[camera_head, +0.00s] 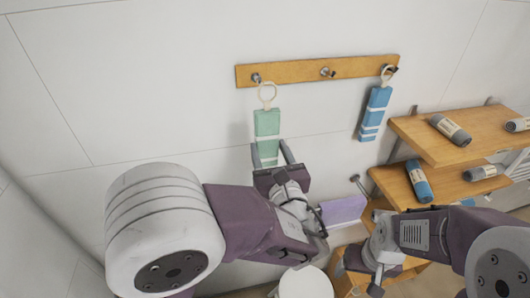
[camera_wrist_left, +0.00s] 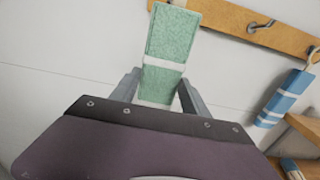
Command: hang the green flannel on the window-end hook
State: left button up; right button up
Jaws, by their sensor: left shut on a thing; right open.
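The green flannel (camera_head: 267,122), with white bands and a pale cord loop (camera_head: 268,92) on top, hangs upright against the wall below the left hook (camera_head: 256,78). The loop is beside and just under that hook; I cannot tell whether it is around it. My left gripper (camera_head: 269,152) is shut on the flannel's lower part. The left wrist view shows the flannel (camera_wrist_left: 172,40) between the fingers of the left gripper (camera_wrist_left: 160,88), its loop out of frame. The middle hook (camera_head: 327,72) is bare. My right gripper (camera_head: 376,286) is low at the right, open, partly hidden.
The wooden rail (camera_head: 292,71) is on the white wall. A blue flannel (camera_head: 376,110) hangs from the right hook. Wooden shelves (camera_head: 478,124) with rolled cloths (camera_head: 450,130) stand at the right. A lilac cloth (camera_head: 342,212) and a round white top (camera_head: 305,283) are below.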

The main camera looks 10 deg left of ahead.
pick_arm(q)
jog(key=w+a+f+b, duration=0.2)
jog(key=w+a, duration=0.2)
jog(key=w, duration=0.5)
jog(key=shift+f, duration=0.35)
dwell(0.4)
jog(key=shift+w, duration=0.1)
dwell(0.5)
jog(key=o, duration=1.5)
jog(key=shift+c, duration=0.2)
jog(key=shift+b, duration=0.3)
